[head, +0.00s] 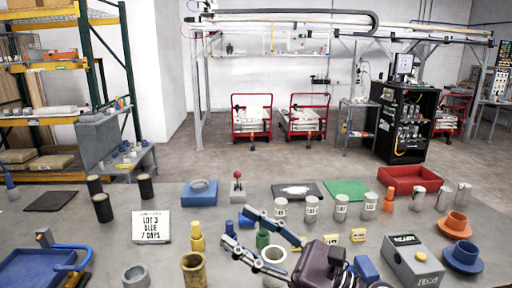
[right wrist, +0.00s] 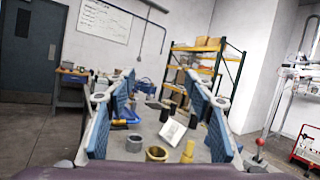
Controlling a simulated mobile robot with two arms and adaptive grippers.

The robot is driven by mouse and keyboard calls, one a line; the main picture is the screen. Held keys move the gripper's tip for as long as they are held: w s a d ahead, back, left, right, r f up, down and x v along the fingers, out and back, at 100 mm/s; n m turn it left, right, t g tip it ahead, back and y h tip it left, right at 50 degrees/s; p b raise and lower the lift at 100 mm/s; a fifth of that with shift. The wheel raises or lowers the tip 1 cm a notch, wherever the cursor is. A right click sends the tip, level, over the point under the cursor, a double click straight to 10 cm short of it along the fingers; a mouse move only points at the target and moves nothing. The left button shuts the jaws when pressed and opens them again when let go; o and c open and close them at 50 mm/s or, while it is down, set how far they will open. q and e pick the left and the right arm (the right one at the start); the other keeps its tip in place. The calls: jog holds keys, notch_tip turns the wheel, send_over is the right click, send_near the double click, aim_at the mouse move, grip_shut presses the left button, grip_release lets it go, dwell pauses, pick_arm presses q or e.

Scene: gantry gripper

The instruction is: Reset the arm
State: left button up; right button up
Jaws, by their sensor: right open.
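My right gripper (head: 238,227) reaches in from the lower right over the grey table, its two blue-padded fingers spread apart and pointing left. In the right wrist view my right gripper (right wrist: 158,85) also shows open, with nothing held between the pads. A green peg-like piece (head: 262,238) shows between the fingers in the head view; I cannot tell the height gap. A white-rimmed ring (head: 273,254) shows close by the lower finger. My left gripper is in neither view.
The table (head: 340,250) is crowded: a lot sign (head: 151,227), yellow pieces (head: 197,237), a brass cup (head: 193,270), white labelled canisters (head: 311,208), a grey box (head: 412,262), orange cups (head: 457,223), a red tray (head: 410,179) and a blue tray (head: 35,270).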

jog(key=w+d+f+m+t+h, duration=0.25)
jog(key=d+m+t+h, duration=0.35)
jog(key=m, duration=0.5)
jog(key=w+d+f+m+t+h, duration=0.1)
jog(key=w+d+m+t+h, duration=0.3)
jog(key=m, duration=0.8)
jog(key=s+d+f+m+g+h, duration=0.3)
jog(key=d+f+m+h, duration=0.25)
jog(key=f+m, duration=0.4)
jog(key=s+d+f+m+g+h, duration=0.2)
jog(key=s+d+f+m+h, duration=0.25)
jog(key=d+f+m, duration=0.5)
jog(key=s+a+f+m+g, duration=0.1)
jog(key=s+f+m+g, duration=0.35)
jog(key=s+f, duration=0.6)
jog(key=s+a+f+m+g, duration=0.25)
jog(key=s+f+g, duration=0.4)
jog(key=s, duration=0.65)
notch_tip(320, 180, down, 25)
jog(key=s+d+f+g, duration=0.1)
jog(key=s+d+f, duration=0.1)
jog(key=s+f, duration=0.7)
jog(key=s+d+f+g, duration=0.1)
jog(key=s+d+f, duration=0.1)
jog(key=s+f, duration=0.6)
jog(key=shift+s+f, duration=0.4)
jog(key=shift+s, duration=0.25)
